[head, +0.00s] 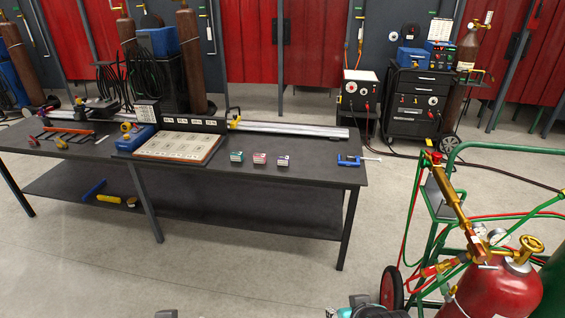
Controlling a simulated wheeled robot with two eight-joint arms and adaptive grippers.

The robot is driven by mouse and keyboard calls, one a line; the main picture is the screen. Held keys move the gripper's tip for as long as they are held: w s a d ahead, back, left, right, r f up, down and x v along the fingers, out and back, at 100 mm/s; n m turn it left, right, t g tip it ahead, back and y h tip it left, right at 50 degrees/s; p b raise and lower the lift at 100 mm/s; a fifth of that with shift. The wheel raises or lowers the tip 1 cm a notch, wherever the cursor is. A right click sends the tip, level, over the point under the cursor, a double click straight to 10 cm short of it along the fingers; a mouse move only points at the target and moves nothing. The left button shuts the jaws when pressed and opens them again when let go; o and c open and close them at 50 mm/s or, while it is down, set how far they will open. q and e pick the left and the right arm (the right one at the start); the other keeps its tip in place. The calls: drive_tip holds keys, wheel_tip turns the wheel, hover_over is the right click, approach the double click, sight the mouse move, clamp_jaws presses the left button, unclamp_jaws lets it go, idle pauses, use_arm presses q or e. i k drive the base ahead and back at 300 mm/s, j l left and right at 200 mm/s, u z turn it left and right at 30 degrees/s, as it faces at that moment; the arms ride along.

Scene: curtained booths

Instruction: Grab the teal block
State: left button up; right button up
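The teal block (236,157) is a small block with a pale label-like top. It sits on the dark workbench (312,176), at the left end of a row of three small blocks. A reddish block (259,159) is in the middle of the row, and a block with a blue mark (283,160) is at the right end. The blocks stand apart with small gaps. Neither of my grippers can be made out in the head view; only small dark and teal parts show at the bottom edge.
A framed board (180,148) lies left of the blocks. A blue clamp (348,160) sits at the bench's right end, and a metal rail (290,130) runs behind. A red gas cylinder (495,292) on a green cart stands at the right front. The floor before the bench is clear.

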sight(235, 157)
drive_tip(key=i+j+z, duration=0.2)
drive_tip(key=i+j, duration=0.15)
drive_tip(key=i, duration=0.15)
drive_tip(key=i+j+z, duration=0.2)
drive_tip(key=i+j, duration=0.2)
drive_tip(key=i+j+z, duration=0.2)
drive_tip(key=i+j, duration=0.3)
drive_tip(key=i+j+z, duration=0.2)
drive_tip(key=i+j, duration=0.3)
drive_tip(key=i+j+z, duration=0.25)
drive_tip(key=i+j, duration=0.15)
drive_tip(key=j, duration=0.3)
